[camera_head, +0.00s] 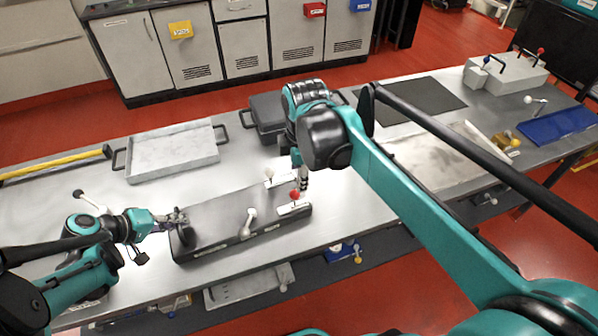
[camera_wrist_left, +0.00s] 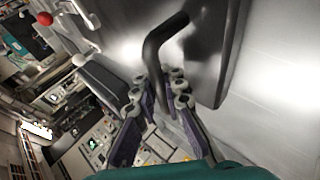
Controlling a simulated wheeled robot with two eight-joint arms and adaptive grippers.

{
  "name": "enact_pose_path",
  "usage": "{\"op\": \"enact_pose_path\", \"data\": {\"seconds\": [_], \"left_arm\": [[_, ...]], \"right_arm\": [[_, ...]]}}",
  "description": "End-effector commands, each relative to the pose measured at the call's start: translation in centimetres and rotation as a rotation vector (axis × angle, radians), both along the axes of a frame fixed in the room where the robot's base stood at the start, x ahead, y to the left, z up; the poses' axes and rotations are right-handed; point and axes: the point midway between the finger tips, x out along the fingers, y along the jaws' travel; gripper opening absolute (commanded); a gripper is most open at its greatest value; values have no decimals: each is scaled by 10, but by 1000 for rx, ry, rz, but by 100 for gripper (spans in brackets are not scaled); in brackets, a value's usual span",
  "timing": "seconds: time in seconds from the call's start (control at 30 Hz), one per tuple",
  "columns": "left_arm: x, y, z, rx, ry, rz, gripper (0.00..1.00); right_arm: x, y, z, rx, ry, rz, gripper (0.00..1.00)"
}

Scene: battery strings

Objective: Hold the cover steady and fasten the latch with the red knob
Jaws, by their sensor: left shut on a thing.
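The cover (camera_head: 220,225) is a long dark slab lying on the bench. The latch with the red knob (camera_head: 294,194) sits at its right end on a pale plate. The red knob also shows in the left wrist view (camera_wrist_left: 44,18). My left gripper (camera_head: 177,219) is at the cover's left end. In the left wrist view my left gripper (camera_wrist_left: 159,86) is shut on the cover's bent black handle (camera_wrist_left: 163,36). My right gripper (camera_head: 303,183) points down close beside the red knob. Its fingers are small and partly hidden, so contact and opening cannot be told.
White-knobbed latches stand on the cover's front (camera_head: 249,220) and back (camera_head: 268,175). A grey tray (camera_head: 172,152) and a dark case (camera_head: 266,112) lie behind. My right arm crosses above the bench's right half.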

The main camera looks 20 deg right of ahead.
Motion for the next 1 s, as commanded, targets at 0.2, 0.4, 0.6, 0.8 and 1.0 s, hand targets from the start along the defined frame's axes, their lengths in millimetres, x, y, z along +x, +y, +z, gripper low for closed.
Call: {"op": "enact_pose_path", "data": {"seconds": [0.2,0.4,0.6,0.8,1.0], "left_arm": [[-1,2,-2,7,3,1,16],[0,1,-1,4,2,0,35],[0,0,1,3,2,0,35],[-5,11,18,1,2,3,35],[-19,38,47,1,0,5,35]], "right_arm": [[0,0,-1,0,0,0,47],[0,0,-1,0,0,0,47],[0,0,1,0,0,0,47],[0,0,18,0,0,0,47],[0,0,43,0,0,0,47]]}}
